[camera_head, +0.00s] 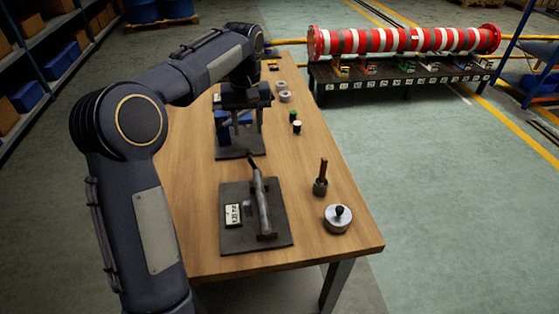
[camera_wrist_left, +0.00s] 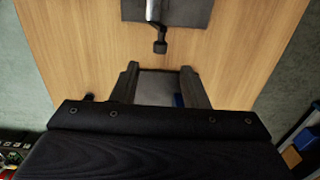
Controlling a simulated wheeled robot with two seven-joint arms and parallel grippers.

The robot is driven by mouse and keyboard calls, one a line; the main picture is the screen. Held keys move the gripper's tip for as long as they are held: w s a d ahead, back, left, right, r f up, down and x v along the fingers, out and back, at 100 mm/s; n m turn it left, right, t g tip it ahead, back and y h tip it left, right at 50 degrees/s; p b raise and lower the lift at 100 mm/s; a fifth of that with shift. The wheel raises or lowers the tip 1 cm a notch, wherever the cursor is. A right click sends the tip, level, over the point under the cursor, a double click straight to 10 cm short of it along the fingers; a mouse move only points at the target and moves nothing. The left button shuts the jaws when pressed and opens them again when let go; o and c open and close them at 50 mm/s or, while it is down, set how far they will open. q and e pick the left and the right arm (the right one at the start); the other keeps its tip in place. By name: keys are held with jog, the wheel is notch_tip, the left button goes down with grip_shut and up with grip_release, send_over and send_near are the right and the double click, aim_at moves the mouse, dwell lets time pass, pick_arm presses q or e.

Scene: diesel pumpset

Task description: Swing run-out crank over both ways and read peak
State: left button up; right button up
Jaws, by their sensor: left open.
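The run-out fixture is a dark plate (camera_head: 232,192) on the near part of the bench, carrying a metal shaft (camera_head: 264,205). A small dark crank handle (camera_head: 251,160) sticks out at the shaft's far end; it also shows in the left wrist view (camera_wrist_left: 160,46). A white readout (camera_head: 233,214) lies left of the shaft; its digits are too small to read surely. My left gripper (camera_head: 245,118) is open and empty over a second dark plate (camera_head: 240,152), beyond the crank handle and apart from it. My right gripper is out of view.
On the bench (camera_head: 310,225), a small pot with an upright rod (camera_head: 321,180) and a round metal weight (camera_head: 338,217) stand to the right. Small green-topped and white pieces (camera_head: 297,127) and metal rings (camera_head: 285,96) lie farther back. A red-and-white striped cylinder (camera_head: 400,40) lies on a rack beyond.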

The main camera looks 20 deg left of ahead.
aim_at(249, 151)
pick_arm(q)
jog(key=shift+s+a, duration=0.1)
jog(key=shift+s, duration=0.1)
jog(key=shift+f, duration=0.25)
notch_tip(249, 151, down, 7)
jog(key=shift+b, duration=0.3)
jog(key=shift+c, duration=0.3)
